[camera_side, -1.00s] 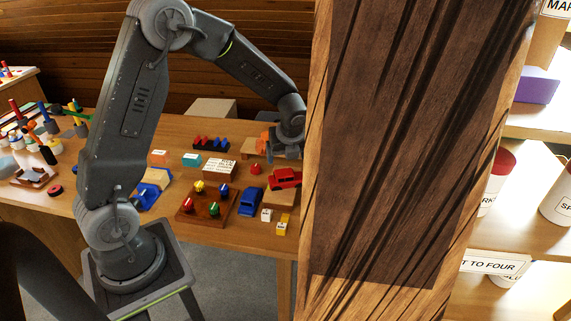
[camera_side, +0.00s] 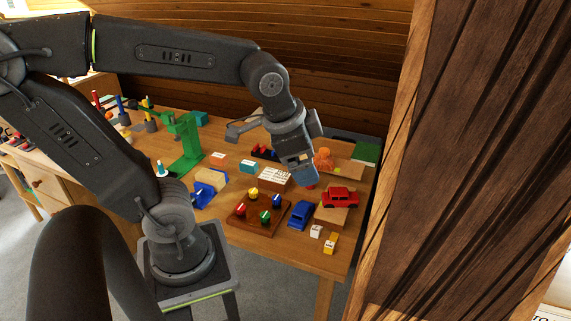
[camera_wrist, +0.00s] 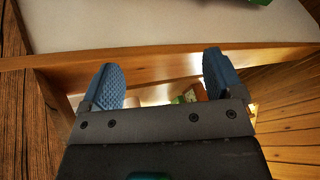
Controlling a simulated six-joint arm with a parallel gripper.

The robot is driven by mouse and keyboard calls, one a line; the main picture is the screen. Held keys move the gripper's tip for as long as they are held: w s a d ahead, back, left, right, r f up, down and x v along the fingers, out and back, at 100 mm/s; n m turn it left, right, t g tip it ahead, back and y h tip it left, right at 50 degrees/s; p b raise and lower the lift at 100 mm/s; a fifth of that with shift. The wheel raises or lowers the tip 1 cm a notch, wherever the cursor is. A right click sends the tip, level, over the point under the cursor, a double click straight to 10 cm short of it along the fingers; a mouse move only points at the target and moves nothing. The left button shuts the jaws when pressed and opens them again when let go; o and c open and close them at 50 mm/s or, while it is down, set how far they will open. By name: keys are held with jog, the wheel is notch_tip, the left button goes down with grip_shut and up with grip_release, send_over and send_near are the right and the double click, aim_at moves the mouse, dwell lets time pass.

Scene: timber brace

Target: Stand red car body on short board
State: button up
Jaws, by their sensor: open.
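The red car body (camera_side: 340,197) sits upright on a short pale board (camera_side: 332,216) near the right end of the table, and appears to rest on it. My gripper (camera_side: 303,174) is in the air above the table, up and to the left of the car and apart from it. In the wrist view my gripper (camera_wrist: 163,82) has its two blue fingers spread, with nothing held between them. The wrist view does not clearly show the car or the board.
A blue car (camera_side: 301,214) and a peg board (camera_side: 256,212) stand left of the short board. Small white and yellow blocks (camera_side: 331,243) lie in front. An orange object (camera_side: 323,158) is behind. A large timber post (camera_side: 470,170) blocks the right of the side view.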

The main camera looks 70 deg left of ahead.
jog(key=s+n, duration=0.1)
jog(key=s+d+n, duration=0.1)
jog(key=s, duration=0.1)
jog(key=s+d+n+h, duration=0.1)
jog(key=n, duration=0.1)
jog(key=shift+s+r+t, duration=0.15)
jog(key=shift+s+t, duration=0.05)
jog(key=shift+t, duration=0.1)
dwell(0.9)
